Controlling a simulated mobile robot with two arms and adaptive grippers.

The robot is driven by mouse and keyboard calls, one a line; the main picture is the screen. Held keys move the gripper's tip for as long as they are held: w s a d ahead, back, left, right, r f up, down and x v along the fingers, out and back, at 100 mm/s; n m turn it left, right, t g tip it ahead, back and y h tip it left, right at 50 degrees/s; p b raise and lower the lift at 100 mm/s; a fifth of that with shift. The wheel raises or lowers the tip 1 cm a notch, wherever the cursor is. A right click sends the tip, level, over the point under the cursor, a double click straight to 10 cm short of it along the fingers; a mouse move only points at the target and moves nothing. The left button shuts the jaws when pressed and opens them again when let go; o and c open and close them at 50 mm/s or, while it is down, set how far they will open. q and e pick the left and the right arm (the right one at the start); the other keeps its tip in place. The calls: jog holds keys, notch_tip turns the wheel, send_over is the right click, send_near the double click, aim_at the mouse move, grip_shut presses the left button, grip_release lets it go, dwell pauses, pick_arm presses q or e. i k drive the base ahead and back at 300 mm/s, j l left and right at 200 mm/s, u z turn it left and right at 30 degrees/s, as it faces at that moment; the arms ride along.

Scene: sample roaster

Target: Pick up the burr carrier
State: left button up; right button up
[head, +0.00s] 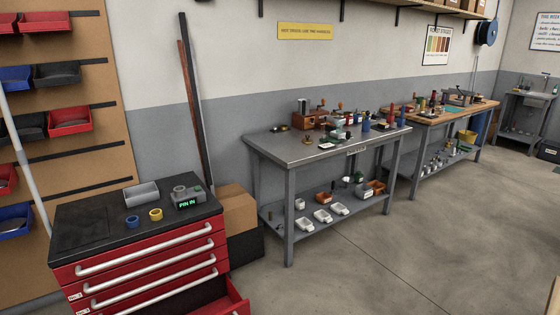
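I cannot tell for sure which item is the burr carrier. On the black top of the red tool cabinet (85,208) stand a small blue ring-like part (132,221) and a yellow ring-like part (155,214). Beside them is a grey device (187,194) with a green "PIN IN" display and a round part on top. Several small items stand on the grey metal bench (290,150), including a brown wooden box with a knobbed handle (308,120); they are too small to name surely. Neither of my grippers is in view.
A grey tray (141,194) sits on the cabinet, whose low drawer (232,297) stands out. A wooden-topped bench (487,105) stands farther back. The floor (400,245) in front is clear.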

aim_at(366, 126)
jog(key=i+z, duration=0.25)
jog(key=i, duration=0.35)
jog(key=i+j+z, duration=0.25)
jog(key=i, duration=0.3)
